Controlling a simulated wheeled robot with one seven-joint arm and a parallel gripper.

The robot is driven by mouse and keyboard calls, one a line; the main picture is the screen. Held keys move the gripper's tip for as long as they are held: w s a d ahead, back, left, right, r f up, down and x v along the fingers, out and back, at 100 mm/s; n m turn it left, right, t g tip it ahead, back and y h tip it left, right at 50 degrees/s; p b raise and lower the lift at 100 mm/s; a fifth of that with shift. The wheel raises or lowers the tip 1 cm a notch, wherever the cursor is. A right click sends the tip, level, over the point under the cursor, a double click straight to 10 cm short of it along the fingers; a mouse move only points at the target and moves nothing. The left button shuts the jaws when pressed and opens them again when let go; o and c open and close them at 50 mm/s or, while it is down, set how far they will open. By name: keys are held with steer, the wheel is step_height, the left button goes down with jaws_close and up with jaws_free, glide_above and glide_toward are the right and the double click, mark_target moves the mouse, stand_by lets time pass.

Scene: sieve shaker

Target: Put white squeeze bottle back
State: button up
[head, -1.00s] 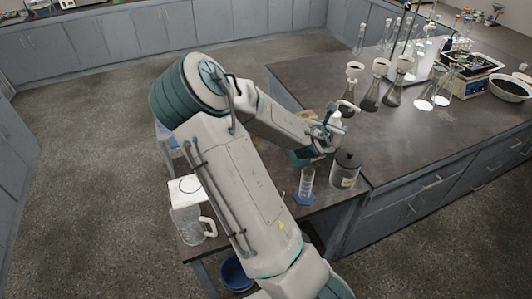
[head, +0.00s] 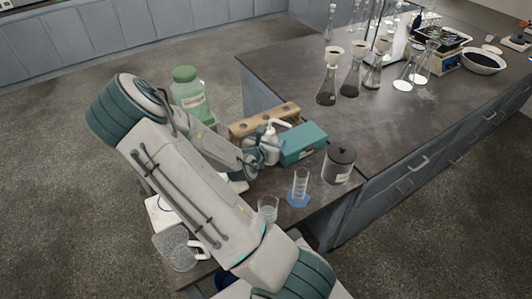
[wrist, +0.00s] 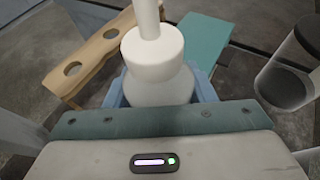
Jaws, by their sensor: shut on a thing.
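The white squeeze bottle (head: 271,146) stands roughly upright in my gripper (head: 262,158), beside the wooden rack and left of the teal box in the head view. In the wrist view the bottle (wrist: 153,54) shows its white cap and nozzle from above, between the blue fingers (wrist: 116,92). My gripper is shut on the bottle's body. The bottle's base is hidden, so I cannot tell whether it touches the surface below.
A wooden rack with holes (head: 250,127) and a teal box (head: 303,152) are close by. A dark-lidded jar (head: 339,168), a cylinder with a blue base (head: 299,190) and a glass beaker (head: 268,207) stand nearer. A green-lidded jar (head: 190,100) is behind my arm.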

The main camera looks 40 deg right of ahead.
steer(key=shift+w+a+f, duration=0.1)
steer(key=shift+a+f, duration=0.4)
steer(key=shift+a, duration=0.4)
steer(key=shift+f, duration=2.05)
steer(key=shift+f, duration=0.2)
steer(key=o, duration=0.6)
steer(key=shift+r, duration=0.1)
